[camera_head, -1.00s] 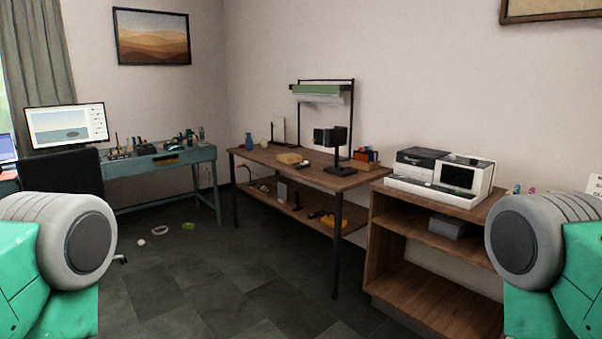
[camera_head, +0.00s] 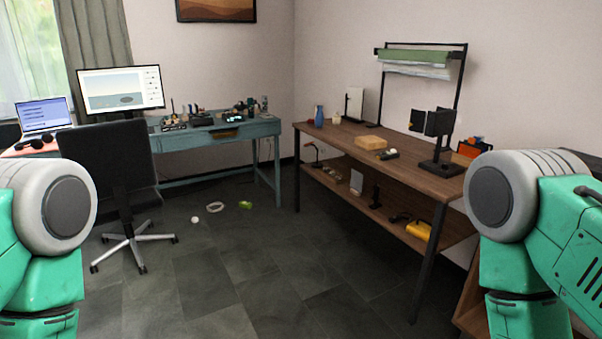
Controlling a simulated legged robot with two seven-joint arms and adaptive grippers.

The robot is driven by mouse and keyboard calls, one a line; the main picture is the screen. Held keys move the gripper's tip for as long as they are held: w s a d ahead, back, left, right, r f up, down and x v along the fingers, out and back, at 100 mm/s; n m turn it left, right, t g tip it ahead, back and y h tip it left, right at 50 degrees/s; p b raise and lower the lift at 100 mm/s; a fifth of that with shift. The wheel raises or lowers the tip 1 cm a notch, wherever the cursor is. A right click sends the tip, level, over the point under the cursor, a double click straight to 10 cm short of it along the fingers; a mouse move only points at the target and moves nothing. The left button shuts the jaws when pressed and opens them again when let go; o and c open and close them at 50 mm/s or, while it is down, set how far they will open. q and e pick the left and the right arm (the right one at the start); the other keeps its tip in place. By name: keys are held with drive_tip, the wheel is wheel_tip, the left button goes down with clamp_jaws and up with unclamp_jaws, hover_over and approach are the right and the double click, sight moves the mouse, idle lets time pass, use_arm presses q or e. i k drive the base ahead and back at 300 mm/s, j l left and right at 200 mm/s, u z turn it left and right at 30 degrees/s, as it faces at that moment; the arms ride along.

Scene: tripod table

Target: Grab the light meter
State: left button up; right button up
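A small dark handheld item with a pale round end (camera_head: 387,154) lies on the wooden table (camera_head: 345,140). It may be the light meter, but it is too small to be sure. It lies between a tan box (camera_head: 371,142) and a black stand with dark panels (camera_head: 437,135). Only upper parts of my two arms show, at the left and right edges. Neither of my grippers is in view.
A lower shelf (camera_head: 345,195) holds a yellow item (camera_head: 418,230) and other things. A blue desk (camera_head: 215,137) stands at the back left, with an office chair (camera_head: 112,170) before it. Small items, one a white ball (camera_head: 195,220), lie on the otherwise open floor (camera_head: 260,280).

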sight(391, 154)
drive_tip(key=i+z, duration=0.1)
drive_tip(key=i, duration=0.35)
drive_tip(key=i+j+z, duration=0.15)
drive_tip(key=i, duration=0.3)
drive_tip(key=i+j+z, duration=0.1)
drive_tip(key=i, duration=0.35)
drive_tip(key=i+j+z, duration=0.15)
drive_tip(key=i, duration=0.3)
